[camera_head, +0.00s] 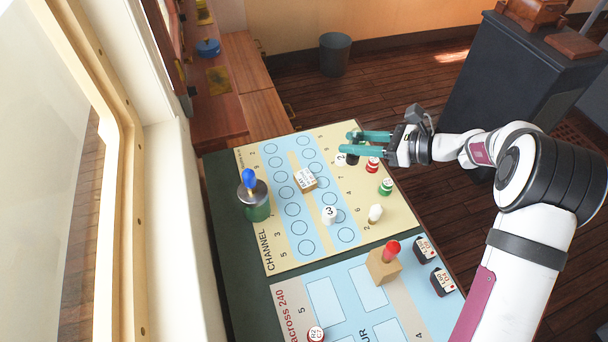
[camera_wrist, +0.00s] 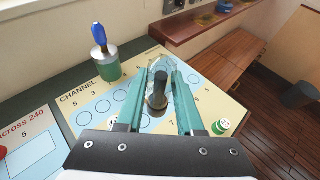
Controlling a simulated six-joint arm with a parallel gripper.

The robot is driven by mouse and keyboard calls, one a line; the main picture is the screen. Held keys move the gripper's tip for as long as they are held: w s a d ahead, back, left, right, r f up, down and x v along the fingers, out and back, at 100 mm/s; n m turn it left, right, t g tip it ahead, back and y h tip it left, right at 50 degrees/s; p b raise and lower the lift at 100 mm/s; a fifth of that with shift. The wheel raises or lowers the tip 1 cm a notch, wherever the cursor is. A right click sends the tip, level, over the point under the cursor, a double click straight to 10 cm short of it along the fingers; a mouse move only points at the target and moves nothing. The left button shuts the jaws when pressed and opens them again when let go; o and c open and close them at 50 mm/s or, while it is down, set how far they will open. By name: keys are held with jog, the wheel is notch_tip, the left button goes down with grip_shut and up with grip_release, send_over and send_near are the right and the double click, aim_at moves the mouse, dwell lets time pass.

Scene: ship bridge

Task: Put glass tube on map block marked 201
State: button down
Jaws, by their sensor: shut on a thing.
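My gripper (camera_head: 358,142) is shut on a dark, narrow piece with a clear glass part around it, which I take to be the glass tube (camera_wrist: 159,88). In the head view only its dark part (camera_head: 352,157) shows clearly, between the teal fingers. It is held above the right part of the channel chart. A tan block with a white printed label (camera_head: 305,179) lies on the chart, left of and below my gripper in the head view. Its number is too small to read surely, and nothing stands on it.
A green jar with a blue-handled tool (camera_head: 257,207) stands at the chart's left. A white numbered piece (camera_head: 329,214), red-white and green discs (camera_head: 386,186) and a small white peg (camera_head: 375,213) lie nearby. A wooden block with a red-topped peg (camera_head: 383,266) stands nearer.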

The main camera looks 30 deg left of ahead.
jog(key=a+f, duration=0.3)
jog(key=s+a+f, duration=0.1)
jog(key=a+f, duration=0.7)
jog(key=shift+s, duration=0.25)
jog(key=shift+f, duration=0.15)
jog(key=c, duration=0.5)
grip_release()
jog(key=shift+c, duration=0.2)
